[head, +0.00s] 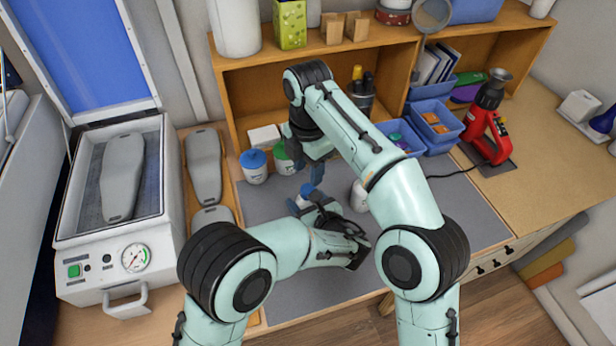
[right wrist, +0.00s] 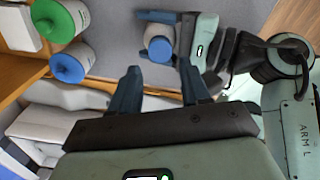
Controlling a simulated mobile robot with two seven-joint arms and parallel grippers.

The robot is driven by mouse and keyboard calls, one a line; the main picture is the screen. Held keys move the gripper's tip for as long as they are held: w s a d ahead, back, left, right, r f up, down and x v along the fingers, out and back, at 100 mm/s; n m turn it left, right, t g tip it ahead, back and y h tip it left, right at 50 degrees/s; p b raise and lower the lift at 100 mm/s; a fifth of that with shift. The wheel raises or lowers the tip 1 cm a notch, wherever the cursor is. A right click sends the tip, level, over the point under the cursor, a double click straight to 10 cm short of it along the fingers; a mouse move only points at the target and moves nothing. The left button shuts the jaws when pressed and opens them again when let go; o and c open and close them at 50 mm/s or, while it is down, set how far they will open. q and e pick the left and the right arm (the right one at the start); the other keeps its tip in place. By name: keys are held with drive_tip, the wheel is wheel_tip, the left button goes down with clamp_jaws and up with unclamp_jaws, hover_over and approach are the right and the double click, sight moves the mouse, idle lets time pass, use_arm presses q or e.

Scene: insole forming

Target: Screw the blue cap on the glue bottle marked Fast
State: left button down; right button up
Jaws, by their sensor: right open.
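A small white bottle with a blue cap (head: 305,194) stands over the grey mat, between the fingers of my left gripper (head: 313,207). In the right wrist view the blue cap (right wrist: 159,50) sits at the bottle's top, with a blue left finger on either side. How tight the cap is cannot be told, and no label can be read. My right gripper (head: 306,162) is open and empty, behind and above the bottle; its spread fingers (right wrist: 160,88) show in its wrist view, apart from the cap.
A blue-lidded jar (head: 253,167) and a green-lidded jar (head: 282,160) stand at the mat's back left. A white container (head: 359,196) is partly hidden by my right arm. Blue bins (head: 436,128) and a red tool (head: 487,120) stand right. Front-right mat is clear.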

sight(308, 189)
drive_tip(key=shift+f, duration=2.8)
clamp_jaws()
